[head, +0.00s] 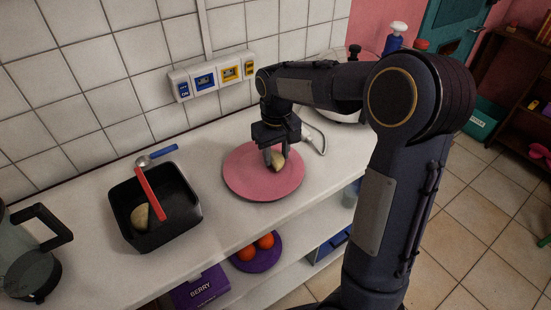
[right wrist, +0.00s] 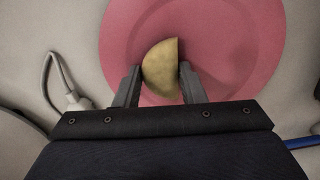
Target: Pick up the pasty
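A pale yellow, half-moon pasty (head: 279,160) is over the pink plate (head: 240,178) on the counter. My right gripper (head: 275,155) points down at the plate with a finger on each side of the pasty. In the right wrist view the pasty (right wrist: 161,72) fills the gap between the fingers, its flat side along the right finger and its curved side at the left finger. I cannot tell whether it still rests on the plate (right wrist: 235,80). My left gripper is not in view.
A black square pan (head: 190,215) left of the plate holds another pale half-moon piece (head: 140,215) and a red-handled utensil (head: 150,192). A glass jug (head: 30,265) stands at far left. A tiled wall with sockets (head: 212,77) is behind.

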